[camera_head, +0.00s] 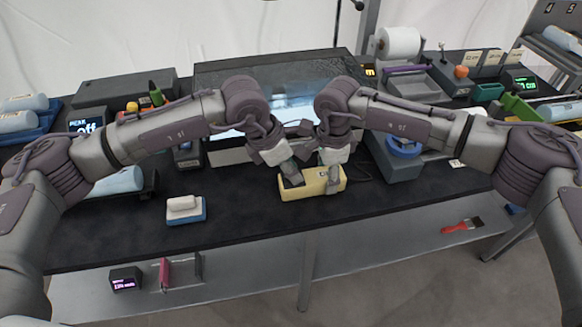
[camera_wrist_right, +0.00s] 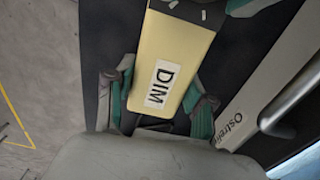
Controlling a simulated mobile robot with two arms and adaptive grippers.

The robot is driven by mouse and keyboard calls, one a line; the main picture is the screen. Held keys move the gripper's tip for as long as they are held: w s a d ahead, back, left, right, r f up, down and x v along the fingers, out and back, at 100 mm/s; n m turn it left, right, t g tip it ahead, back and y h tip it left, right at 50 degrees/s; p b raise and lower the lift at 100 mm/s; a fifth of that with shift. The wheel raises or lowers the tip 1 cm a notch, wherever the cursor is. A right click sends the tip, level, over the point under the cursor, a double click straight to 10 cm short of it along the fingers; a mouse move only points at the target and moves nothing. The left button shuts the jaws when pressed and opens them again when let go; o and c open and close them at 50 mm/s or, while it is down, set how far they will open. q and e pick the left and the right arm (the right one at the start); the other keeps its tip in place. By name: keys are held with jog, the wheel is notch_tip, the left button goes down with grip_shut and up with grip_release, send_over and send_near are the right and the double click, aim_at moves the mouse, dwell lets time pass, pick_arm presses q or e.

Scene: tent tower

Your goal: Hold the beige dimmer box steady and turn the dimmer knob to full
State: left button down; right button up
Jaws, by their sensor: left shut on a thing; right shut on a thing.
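The beige dimmer box (camera_head: 312,189) lies near the middle front of the dark table. In the right wrist view its beige top (camera_wrist_right: 180,45) carries a DIM label (camera_wrist_right: 163,84). My right gripper (camera_head: 333,178) is shut on the box near its right end. In the right wrist view, its green-padded fingers (camera_wrist_right: 160,105) sit on both sides of the box. My left gripper (camera_head: 291,174) is shut at the box's left end, its finger ending higher than the right one's. The dimmer knob is hidden there by the left gripper, and its setting cannot be read.
A large screen (camera_head: 225,142) stands behind the box. A white block on a blue base (camera_head: 186,210) sits to the left. A grey unit with a blue ring (camera_head: 404,145) stands close to the right. The front table strip (camera_head: 250,230) is clear.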

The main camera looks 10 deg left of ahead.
pick_arm(q)
jog(key=m+g, duration=0.1)
jog(key=m, duration=0.3)
jog(key=shift+w, duration=0.15)
jog(key=m+g, duration=0.1)
jog(key=m, duration=0.2)
jog(key=shift+m+g, duration=0.3)
jog(key=shift+g, duration=0.1)
jog(key=m, duration=0.2)
jog(key=m+g, duration=0.1)
jog(key=m, duration=0.1)
jog(key=shift+w+g, duration=0.15)
jog(key=shift+g, duration=0.15)
jog(key=shift+m+g+y, duration=0.4)
jog(key=shift+m+y, duration=0.2)
jog(key=shift+m, duration=1.2)
jog(key=c, duration=0.9)
grip_release()
